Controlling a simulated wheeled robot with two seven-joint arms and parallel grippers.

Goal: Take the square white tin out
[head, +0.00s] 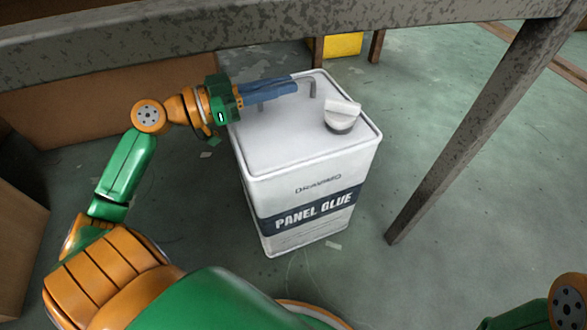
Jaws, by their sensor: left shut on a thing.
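The square white tin (302,158) stands upright in the middle of the head view, with a dark band reading "PANEL GLUE". A round white cap (341,115) sits on the right of its top. A thin handle (313,88) shows at the back of the top. My left gripper (290,87) reaches in from the left over the back of the top, its blue fingers shut on the handle. The fingers hide part of the handle. The tin's base appears to be at floor level, but I cannot tell if it touches. My right gripper is out of view.
A speckled grey table edge (220,30) crosses above and behind the tin, with a leg (480,125) to its right. A brown panel (85,100) stands at the back left. A yellow box (343,45) is behind. Floor (430,270) in front right is mostly clear.

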